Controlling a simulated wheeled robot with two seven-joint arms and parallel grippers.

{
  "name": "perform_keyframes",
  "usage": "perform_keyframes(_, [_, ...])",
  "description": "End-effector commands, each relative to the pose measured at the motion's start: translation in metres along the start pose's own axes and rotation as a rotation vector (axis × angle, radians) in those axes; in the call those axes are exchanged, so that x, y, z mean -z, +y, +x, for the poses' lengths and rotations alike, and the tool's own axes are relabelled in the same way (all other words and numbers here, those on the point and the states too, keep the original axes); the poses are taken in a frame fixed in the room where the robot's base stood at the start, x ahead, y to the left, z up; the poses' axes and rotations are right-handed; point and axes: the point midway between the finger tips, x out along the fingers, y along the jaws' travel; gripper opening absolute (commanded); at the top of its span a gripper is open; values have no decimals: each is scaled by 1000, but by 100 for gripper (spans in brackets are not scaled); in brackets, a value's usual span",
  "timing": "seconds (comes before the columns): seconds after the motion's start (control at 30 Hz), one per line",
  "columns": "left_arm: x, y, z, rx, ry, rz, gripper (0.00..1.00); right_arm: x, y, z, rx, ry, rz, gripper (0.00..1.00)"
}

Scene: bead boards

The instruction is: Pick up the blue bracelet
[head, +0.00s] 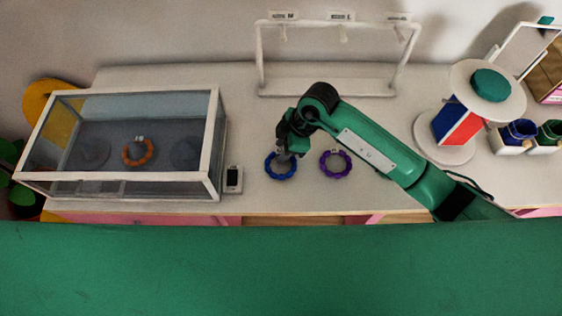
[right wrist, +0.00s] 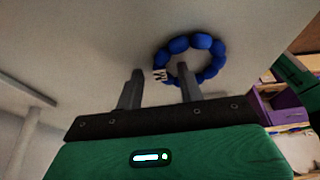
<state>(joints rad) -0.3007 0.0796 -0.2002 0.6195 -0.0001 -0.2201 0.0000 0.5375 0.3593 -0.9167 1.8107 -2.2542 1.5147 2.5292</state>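The blue bracelet (head: 281,174) lies flat on the white table, between the glass case and a purple bracelet (head: 335,164). It is a ring of round blue beads with a small white letter tag, and it also shows in the right wrist view (right wrist: 213,44). My right gripper (head: 286,155) is over the far side of the blue bracelet. In the right wrist view its two fingers (right wrist: 160,82) are apart with nothing held between them; one fingertip overlaps the bracelet's ring and the other is outside it. Whether they touch it is unclear. My left gripper is not in view.
A glass case (head: 214,150) with an orange bracelet (head: 138,152) inside stands on the left. A small white device (head: 233,179) lies beside it. A white rack (head: 325,94) stands behind. A round display stand (head: 446,152) and small bins (head: 508,147) are on the right.

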Motion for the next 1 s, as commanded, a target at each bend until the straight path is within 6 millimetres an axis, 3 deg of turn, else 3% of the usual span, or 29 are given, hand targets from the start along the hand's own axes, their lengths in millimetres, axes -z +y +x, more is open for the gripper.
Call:
perform_keyframes(0.03, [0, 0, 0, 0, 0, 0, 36, 0, 0, 0, 0, 0, 0, 28])
perform_keyframes(0.17, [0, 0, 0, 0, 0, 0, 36, 0, 0, 0, 0, 0, 0, 2])
perform_keyframes(0.2, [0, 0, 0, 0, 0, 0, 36, 0, 0, 0, 0, 0, 0, 0])
perform_keyframes(0.67, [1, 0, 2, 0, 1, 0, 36, 2, 0, -6, -1, 1, 0, 0])
perform_keyframes(0.87, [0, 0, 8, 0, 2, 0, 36, 12, 1, -30, -4, 1, -3, 0])
perform_keyframes(1.0, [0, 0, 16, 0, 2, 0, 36, 26, 1, -62, -6, 3, -5, 0])
